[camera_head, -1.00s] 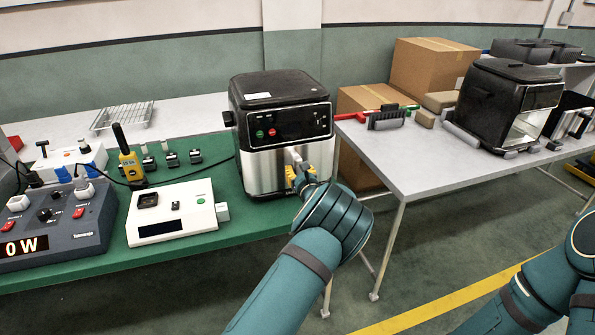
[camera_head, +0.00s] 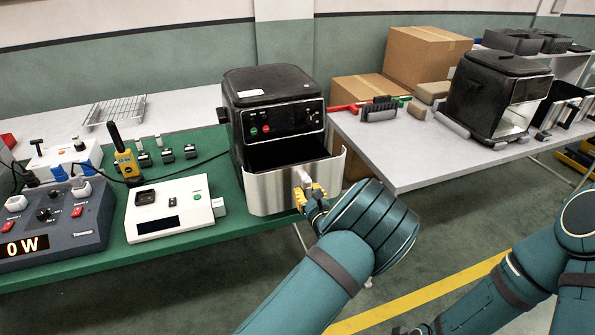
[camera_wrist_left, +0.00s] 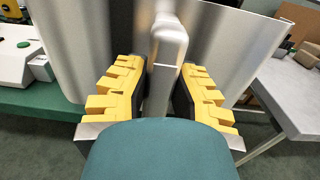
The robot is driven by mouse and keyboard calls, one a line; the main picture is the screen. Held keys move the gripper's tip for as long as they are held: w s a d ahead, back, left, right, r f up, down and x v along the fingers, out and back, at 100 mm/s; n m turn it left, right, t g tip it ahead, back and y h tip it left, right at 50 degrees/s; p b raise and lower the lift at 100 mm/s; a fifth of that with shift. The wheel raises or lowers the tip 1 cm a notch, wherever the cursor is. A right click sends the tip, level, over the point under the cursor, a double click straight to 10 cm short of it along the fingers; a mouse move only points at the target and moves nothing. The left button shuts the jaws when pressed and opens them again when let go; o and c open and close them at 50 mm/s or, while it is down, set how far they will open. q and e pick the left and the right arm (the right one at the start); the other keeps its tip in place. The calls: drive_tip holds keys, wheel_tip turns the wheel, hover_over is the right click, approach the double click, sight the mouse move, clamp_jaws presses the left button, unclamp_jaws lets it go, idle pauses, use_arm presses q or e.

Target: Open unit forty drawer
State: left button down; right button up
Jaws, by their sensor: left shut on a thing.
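The fryer unit (camera_head: 272,105) stands on the green-topped bench, a black box with a front panel bearing a red and a green button. Its silver-fronted drawer (camera_head: 270,192) is pulled partly out, and a dark opening shows above the drawer front. My left gripper (camera_head: 311,197) is shut on the drawer handle (camera_head: 303,178). In the left wrist view the grey handle (camera_wrist_left: 166,60) stands upright between the yellow-padded fingers of the left gripper (camera_wrist_left: 160,95). Part of my right arm shows at the lower right, but I cannot make out its gripper.
A white device (camera_head: 168,212) and a grey power box (camera_head: 52,222) reading 0 W sit left of the fryer on the green bench (camera_head: 110,268). A grey table (camera_head: 395,170) on the right holds a second fryer (camera_head: 490,98). Floor is open in front.

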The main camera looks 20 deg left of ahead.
use_arm(q)
drive_tip(key=p+v, duration=0.1)
drive_tip(key=v, duration=0.9)
drive_tip(key=c, duration=0.7)
unclamp_jaws()
drive_tip(key=shift+c, duration=0.2)
drive_tip(key=v, duration=0.7)
drive_tip(key=shift+s, duration=0.25)
